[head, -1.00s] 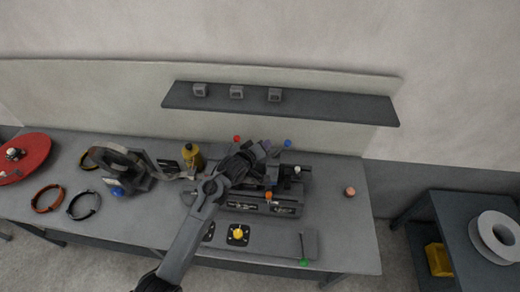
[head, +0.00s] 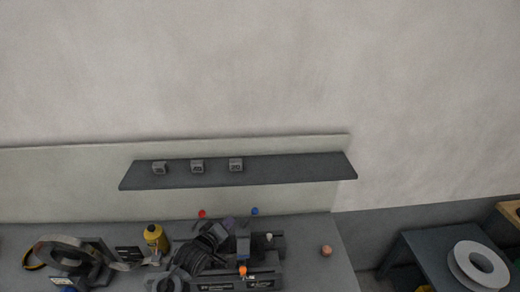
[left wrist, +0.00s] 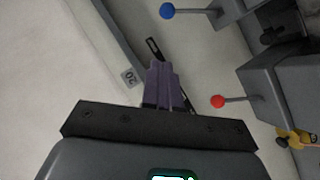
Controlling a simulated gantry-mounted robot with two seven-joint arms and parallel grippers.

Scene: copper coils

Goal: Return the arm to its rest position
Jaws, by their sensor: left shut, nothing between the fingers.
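My left arm (head: 205,245) reaches over the dark bench machine (head: 262,272) in the head view. Its gripper (head: 229,223) is over the back of the machine, between a red knob (head: 202,213) and a blue knob (head: 255,211). In the left wrist view, the purple fingers (left wrist: 163,75) are together with nothing between them. The blue knob (left wrist: 167,11) and the red knob (left wrist: 218,101) show beyond and beside them, apart from the fingers. My right gripper is not in view.
A dark wall shelf (head: 300,168) with small grey blocks sits above the bench. A yellow bottle (head: 155,238) and a tape-like ring stand (head: 75,255) are left of the machine. A copper-coloured knob (head: 326,251) lies right. A side table holds a white spool (head: 478,267).

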